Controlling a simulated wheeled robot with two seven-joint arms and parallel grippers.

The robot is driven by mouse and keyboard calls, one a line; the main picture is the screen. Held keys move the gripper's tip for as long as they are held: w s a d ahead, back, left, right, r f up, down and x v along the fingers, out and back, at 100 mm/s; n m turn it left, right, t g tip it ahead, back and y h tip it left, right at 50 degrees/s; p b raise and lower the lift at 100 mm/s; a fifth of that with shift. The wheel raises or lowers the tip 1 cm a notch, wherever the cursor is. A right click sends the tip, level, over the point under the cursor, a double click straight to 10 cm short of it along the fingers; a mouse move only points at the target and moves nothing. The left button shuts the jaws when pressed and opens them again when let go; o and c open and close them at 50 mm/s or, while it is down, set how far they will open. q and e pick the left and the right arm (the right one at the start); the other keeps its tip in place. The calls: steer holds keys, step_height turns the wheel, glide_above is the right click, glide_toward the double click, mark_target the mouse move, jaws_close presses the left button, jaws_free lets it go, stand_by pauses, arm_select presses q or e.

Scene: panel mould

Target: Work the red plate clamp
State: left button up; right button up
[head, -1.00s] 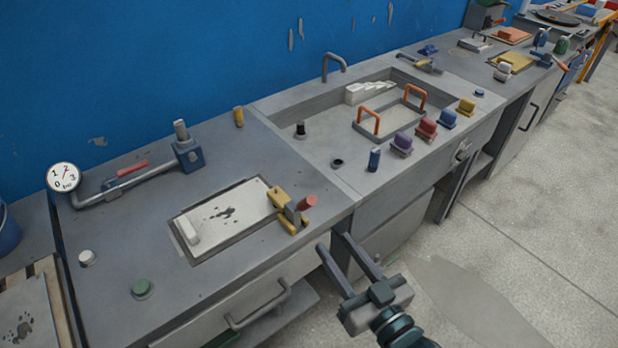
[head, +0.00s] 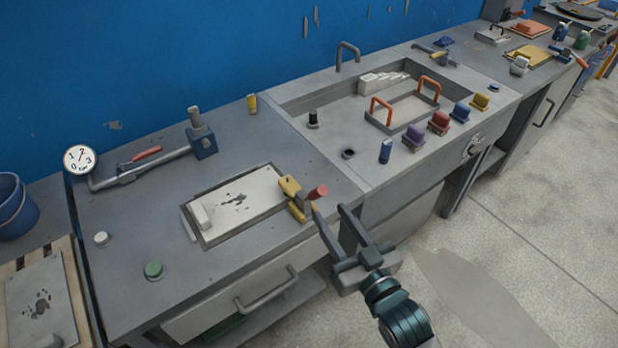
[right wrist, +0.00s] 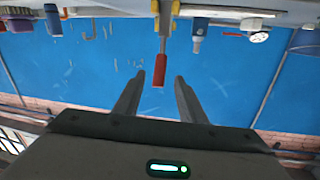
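The plate clamp has a yellow body (head: 290,186) and a red handle (head: 318,192). It stands at the right end of a pale plate (head: 240,203) set in the bench top. The handle points out toward the bench's front edge. My right gripper (head: 329,209) is open and empty, its fingertips close to the handle's end. In the right wrist view the red handle (right wrist: 160,72) shows between the two open fingertips (right wrist: 160,78), with gaps on both sides. I cannot tell whether the tips have passed its end. My left gripper is not in view.
A drawer handle (head: 268,291) sticks out below the bench edge. A green knob (head: 153,270) and white knob (head: 101,238) stand at the left. A row of coloured knobs, with a blue one (head: 385,151) nearest, lines the sink's front. The floor at right is clear.

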mark_target(314, 195)
steer(key=p+x, duration=0.2)
steer(key=x, duration=0.8)
steer(key=shift+w+r, duration=0.1)
steer(key=shift+w, duration=0.05)
steer(key=shift+p+x, duration=0.3)
steer(key=shift+x, duration=0.55)
steer(key=shift+c, duration=0.6)
jaws_close()
